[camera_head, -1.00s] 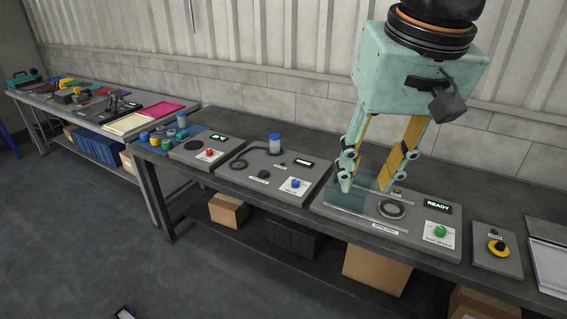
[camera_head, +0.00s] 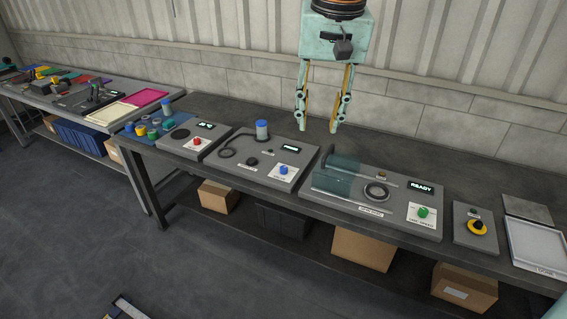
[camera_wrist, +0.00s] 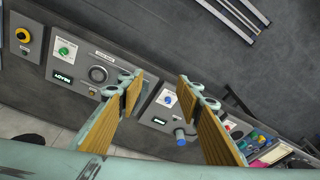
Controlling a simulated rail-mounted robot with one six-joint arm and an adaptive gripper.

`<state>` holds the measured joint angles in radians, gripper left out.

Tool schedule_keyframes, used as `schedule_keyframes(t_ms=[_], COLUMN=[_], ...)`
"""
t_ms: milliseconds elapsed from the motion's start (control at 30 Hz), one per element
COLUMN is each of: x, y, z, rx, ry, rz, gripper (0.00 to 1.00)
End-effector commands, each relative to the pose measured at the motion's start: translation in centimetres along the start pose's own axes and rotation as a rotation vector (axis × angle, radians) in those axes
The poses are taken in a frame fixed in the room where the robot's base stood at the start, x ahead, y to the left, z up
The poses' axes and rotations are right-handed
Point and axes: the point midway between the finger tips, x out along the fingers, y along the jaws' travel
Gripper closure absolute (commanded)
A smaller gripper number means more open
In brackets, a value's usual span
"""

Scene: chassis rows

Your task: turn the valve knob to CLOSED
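I cannot tell for sure which knob is the valve knob; no OPEN or CLOSED label is legible. A green knob (camera_head: 423,212) sits on a white plate on the panel with the READY display (camera_head: 421,187); it also shows in the wrist view (camera_wrist: 64,51). A blue knob (camera_head: 284,170) sits on the middle panel and shows in the wrist view (camera_wrist: 168,100). My gripper (camera_head: 319,129) is open and empty, above the bench's back edge, apart from every knob.
The READY panel has a clear teal guard (camera_head: 338,175) and a round ring (camera_head: 376,192). A blue-capped bottle (camera_head: 262,131) stands on the middle panel. A white tray (camera_head: 537,244) lies at the right end. Cardboard boxes (camera_head: 362,249) sit below the bench (camera_head: 399,236).

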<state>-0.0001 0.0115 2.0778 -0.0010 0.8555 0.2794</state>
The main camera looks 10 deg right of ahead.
Motion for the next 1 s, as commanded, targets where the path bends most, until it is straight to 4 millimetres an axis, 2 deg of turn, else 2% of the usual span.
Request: schedule_keyframes(t_ms=[100, 567, 1000], x=[0.7, 4.4, 9.3], y=[-0.6, -2.5, -4.1], z=[-2.0, -8.8, -14.5], rx=[0.018, 0.089, 0.156], ry=[-0.010, -0.045, -0.079], rz=[0.003, 0.015, 0.029], gripper=[0.68, 0.68, 0.68])
